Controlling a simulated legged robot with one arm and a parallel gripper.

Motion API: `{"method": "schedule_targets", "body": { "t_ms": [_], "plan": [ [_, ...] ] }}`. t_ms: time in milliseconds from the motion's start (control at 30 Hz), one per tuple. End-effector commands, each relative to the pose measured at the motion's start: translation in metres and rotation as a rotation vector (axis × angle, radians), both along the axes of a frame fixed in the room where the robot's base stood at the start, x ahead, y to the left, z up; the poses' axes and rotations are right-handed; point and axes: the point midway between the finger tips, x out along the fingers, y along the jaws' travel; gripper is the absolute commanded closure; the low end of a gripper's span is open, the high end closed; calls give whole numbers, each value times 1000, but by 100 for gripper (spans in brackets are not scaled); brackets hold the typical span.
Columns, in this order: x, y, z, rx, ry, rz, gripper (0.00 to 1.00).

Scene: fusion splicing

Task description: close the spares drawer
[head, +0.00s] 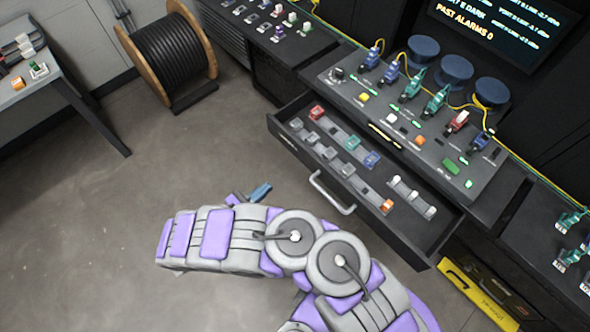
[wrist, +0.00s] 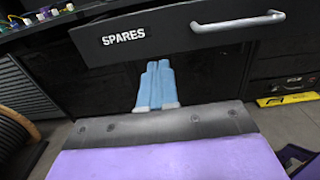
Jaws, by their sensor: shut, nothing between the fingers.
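The spares drawer (head: 445,233) stands pulled out from the dark bench in the head view, with small parts in rows inside. Its dark front panel (wrist: 165,39), lettered SPARES, crosses the top of the wrist view. Its pale bar handle (head: 333,193) is on the front and also shows in the wrist view (wrist: 238,22). My gripper (head: 263,190) has blue fingers and is shut and empty, in front of the drawer and left of the handle. In the wrist view my gripper (wrist: 158,64) appears below the lettering; I cannot tell whether it touches the panel.
The bench top (head: 335,75) above the drawer carries several connectors and blue round caps. A cable reel (head: 172,58) stands on the floor at the back left, near a grey table (head: 50,95). Floor left of my arm is clear.

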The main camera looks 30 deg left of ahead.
Motion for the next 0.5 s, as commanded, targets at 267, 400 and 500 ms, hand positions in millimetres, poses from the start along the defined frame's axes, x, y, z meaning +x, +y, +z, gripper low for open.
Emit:
{"method": "schedule_targets", "body": {
  "t_ms": [267,400,500],
  "plan": [
    [33,-19,1,3,-2,-3,100],
    [59,-32,3,10,-3,-4,100],
    [77,-40,2,6,-1,-5,100]
  ]
}}
